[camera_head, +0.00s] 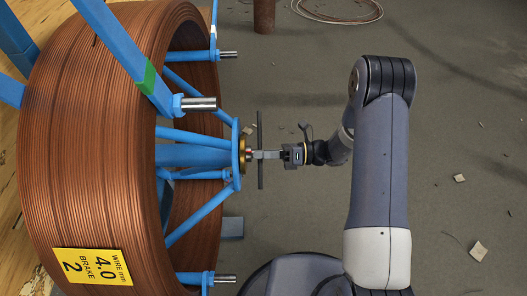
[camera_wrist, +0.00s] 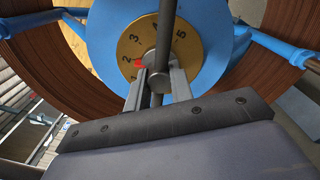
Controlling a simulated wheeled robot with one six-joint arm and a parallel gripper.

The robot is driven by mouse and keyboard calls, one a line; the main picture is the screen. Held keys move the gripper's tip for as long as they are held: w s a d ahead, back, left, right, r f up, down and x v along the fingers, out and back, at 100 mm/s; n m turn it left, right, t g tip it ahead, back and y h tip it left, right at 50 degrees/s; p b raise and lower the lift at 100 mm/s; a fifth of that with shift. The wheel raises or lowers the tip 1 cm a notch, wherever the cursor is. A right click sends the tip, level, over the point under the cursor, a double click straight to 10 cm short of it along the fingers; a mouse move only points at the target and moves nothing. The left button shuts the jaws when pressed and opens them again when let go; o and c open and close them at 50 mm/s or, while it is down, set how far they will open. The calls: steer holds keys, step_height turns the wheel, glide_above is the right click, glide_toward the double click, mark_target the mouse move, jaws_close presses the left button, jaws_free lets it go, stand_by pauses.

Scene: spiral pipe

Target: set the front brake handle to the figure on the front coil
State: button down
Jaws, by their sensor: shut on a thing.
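The front coil (camera_head: 95,150) is a big copper wire reel on a blue frame at the left. Its yellow label (camera_head: 93,266) reads wire mm 4.0, brake 2. The brake handle, a thin dark bar (camera_head: 260,178), crosses in front of the hub. In the wrist view the bar (camera_wrist: 167,22) runs nearly upright over a brass dial (camera_wrist: 131,45) with figures; 2, 3 and 5 can be made out. A small red mark (camera_wrist: 138,64) points left, close to the 2. My gripper (camera_wrist: 158,84) is shut on the handle near its hub; the bar partly hides the dial.
Blue spokes and rods with metal ends (camera_head: 200,104) surround the hub close to my gripper. A brown post (camera_head: 264,15) and a loose wire ring (camera_head: 338,8) are at the back. Scraps (camera_head: 478,250) lie on the grey floor, which is otherwise open at the right.

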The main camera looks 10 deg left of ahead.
steer(key=c, duration=1.2)
jaws_free()
steer(key=shift+c, duration=0.2)
steer(key=v, duration=1.1)
steer(key=shift+s+a, duration=0.1)
steer(key=shift+a, duration=0.05)
steer(key=x, duration=1.1)
steer(key=shift+d, duration=0.2)
